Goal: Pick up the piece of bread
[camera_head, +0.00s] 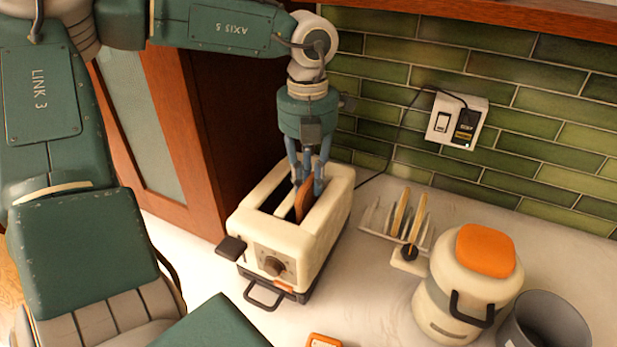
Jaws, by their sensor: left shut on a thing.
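A cream toaster (318,235) with two long slots stands on the counter against the wooden cabinet. A piece of bread (304,204), brown and seen edge-on, stands upright in the right-hand slot with its top part above the rim. My left gripper (308,185) points straight down over the toaster and is shut on the bread. Its fingers partly cover the bread, and the bread's lower part is hidden in the slot. The left slot looks dark, and I cannot see into its bottom. My right gripper is not in view.
A rack (376,219) with wooden-looking pieces stands right of the toaster. A cream canister (452,300) with an orange lid and a grey pot (545,325) stand further right. A power cord runs to a wall socket (457,119). An orange item (324,341) lies at the front.

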